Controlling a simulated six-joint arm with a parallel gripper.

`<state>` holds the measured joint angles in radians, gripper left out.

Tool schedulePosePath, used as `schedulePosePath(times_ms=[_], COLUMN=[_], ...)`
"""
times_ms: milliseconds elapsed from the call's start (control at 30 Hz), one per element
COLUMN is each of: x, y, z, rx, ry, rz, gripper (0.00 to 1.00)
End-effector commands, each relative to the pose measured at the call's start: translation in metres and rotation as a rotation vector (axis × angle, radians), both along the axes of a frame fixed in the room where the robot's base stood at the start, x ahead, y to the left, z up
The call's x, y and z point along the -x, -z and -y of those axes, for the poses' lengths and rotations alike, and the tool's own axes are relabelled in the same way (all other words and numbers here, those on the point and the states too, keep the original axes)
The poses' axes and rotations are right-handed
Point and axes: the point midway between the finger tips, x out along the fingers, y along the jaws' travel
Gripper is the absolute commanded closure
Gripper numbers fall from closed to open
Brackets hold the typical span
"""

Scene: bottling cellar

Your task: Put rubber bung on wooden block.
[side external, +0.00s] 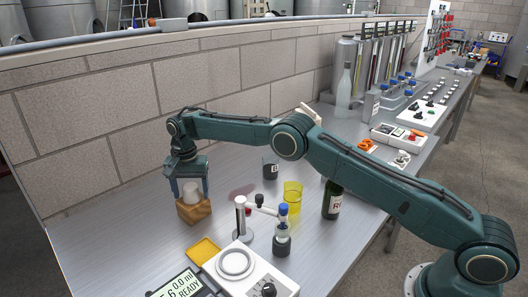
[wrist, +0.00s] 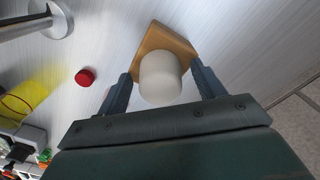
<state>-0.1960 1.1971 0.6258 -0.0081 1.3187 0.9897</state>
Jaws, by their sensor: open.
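The pale rubber bung (side external: 191,190) sits on top of the wooden block (side external: 194,213), at the left of the steel bench in the side view. In the wrist view the bung (wrist: 160,78) stands between my fingers, with the tan block (wrist: 165,38) behind it. My gripper (side external: 189,186) points down over the block. In the wrist view my gripper (wrist: 161,80) is open, one finger on each side of the bung, with visible gaps. The bung's contact with the block is partly hidden.
A red cap (wrist: 85,77) lies near the block. A yellow beaker (side external: 292,196), a dark bottle (side external: 333,201), a clamp stand (side external: 241,215) and a scale (side external: 177,286) are to the right and front. The brick wall (side external: 90,140) is behind. Bench left of the block is clear.

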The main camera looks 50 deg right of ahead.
Motion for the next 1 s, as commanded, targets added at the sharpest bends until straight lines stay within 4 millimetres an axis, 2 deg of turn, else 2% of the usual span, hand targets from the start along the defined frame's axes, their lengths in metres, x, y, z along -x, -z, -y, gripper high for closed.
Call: schedulePosePath(times_ms=[267,567,700,1000], x=[-0.001,-0.001,-0.001,0.0], y=[-0.017,-0.056,-0.068,-0.078], z=[0.0,0.0,0.0,0.0], rx=[-0.001,-0.001,-0.001,0.0], ry=[0.0,0.0,0.0,0.0], rz=[0.004,0.004,0.002,0.001], gripper=[0.32,0.32,0.32,0.32])
